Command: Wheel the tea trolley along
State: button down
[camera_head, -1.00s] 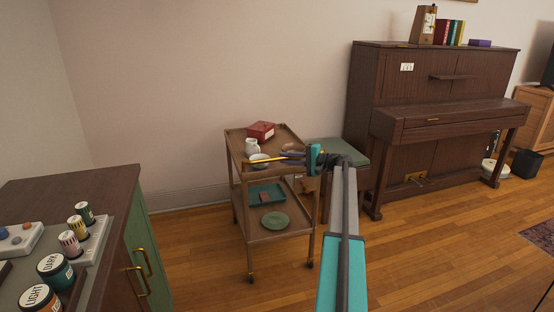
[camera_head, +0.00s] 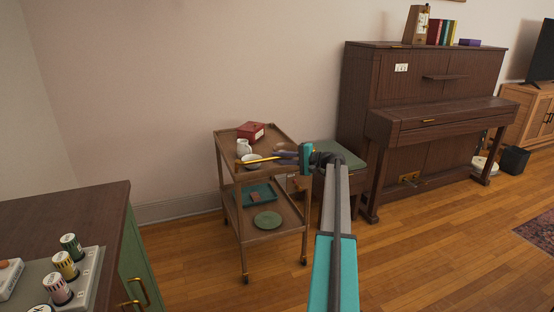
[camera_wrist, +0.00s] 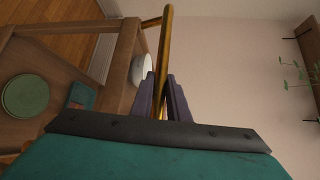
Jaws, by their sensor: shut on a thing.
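The wooden two-shelf tea trolley (camera_head: 230,175) stands on castors against the far wall, left of the piano. Its top holds a red box (camera_head: 250,131), a white jug (camera_head: 243,146) and a white bowl (camera_head: 251,161). Its lower shelf holds a teal tray (camera_head: 254,195) and a green plate (camera_head: 267,221). My gripper (camera_head: 276,157) is at the near edge of the trolley top, shut on the brass handle bar (camera_head: 257,160). In the wrist view, the fingers (camera_wrist: 164,100) close around the brass handle (camera_wrist: 165,45).
A dark-topped green cabinet (camera_head: 65,215) with canisters is at the left front. A green-seated stool (camera_head: 328,155) stands close right of the trolley, before the piano (camera_head: 420,120). Wooden floor (camera_head: 420,250) is open at the front right.

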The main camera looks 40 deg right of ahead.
jog(key=c, duration=1.7)
grip_release()
jog(key=shift+w, duration=0.1)
jog(key=v, duration=1.4)
jog(key=shift+p, duration=0.3)
